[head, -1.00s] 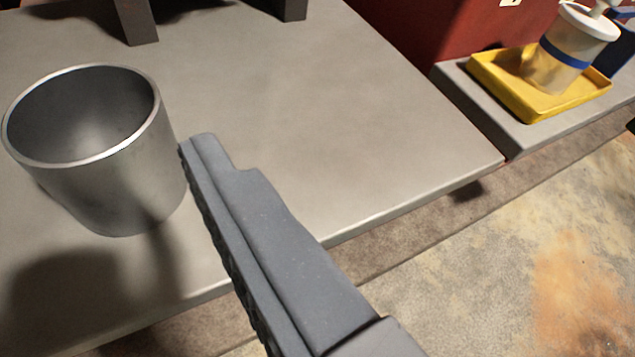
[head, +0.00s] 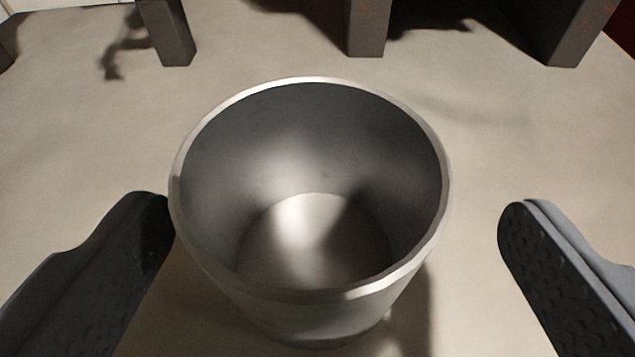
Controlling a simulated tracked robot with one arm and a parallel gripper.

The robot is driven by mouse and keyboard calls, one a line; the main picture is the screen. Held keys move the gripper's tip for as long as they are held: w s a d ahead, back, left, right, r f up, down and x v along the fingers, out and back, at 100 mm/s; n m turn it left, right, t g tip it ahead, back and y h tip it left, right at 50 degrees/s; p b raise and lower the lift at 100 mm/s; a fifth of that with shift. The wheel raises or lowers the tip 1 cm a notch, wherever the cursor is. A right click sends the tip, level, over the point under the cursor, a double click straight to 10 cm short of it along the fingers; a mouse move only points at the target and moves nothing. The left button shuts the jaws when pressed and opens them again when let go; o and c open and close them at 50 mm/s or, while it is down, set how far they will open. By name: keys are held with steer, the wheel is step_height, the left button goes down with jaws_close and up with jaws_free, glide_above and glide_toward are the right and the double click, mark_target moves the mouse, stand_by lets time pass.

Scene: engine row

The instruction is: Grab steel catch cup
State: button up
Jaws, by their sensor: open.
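The steel catch cup (head: 312,312) stands upright on the pale grey surface in the middle of the head view. Its mouth faces up toward the camera, and the inside looks empty. My gripper (head: 335,215) is open, with one dark finger on each side of the cup. The left finger's tip is close to the cup's wall; whether it touches I cannot tell. The right finger stands apart from the cup with a clear gap.
Dark square legs (head: 368,28) stand on the surface (head: 480,130) behind the cup, with shadows around them. The surface between the cup and these legs is clear. A dark red edge shows at the top right.

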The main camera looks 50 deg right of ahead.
mark_target(316, 130)
steer(key=shift+w+r+b+x, duration=0.15)
steer(key=shift+x, duration=0.75)
steer(key=shift+w+r+b+x, duration=0.1)
steer(key=shift+b+x, duration=0.1)
steer(key=shift+x, duration=0.65)
steer(key=shift+w+r+b+x, duration=0.15)
steer(key=shift+x, duration=0.75)
steer(key=shift+a, duration=0.2)
steer(key=c, duration=1.1)
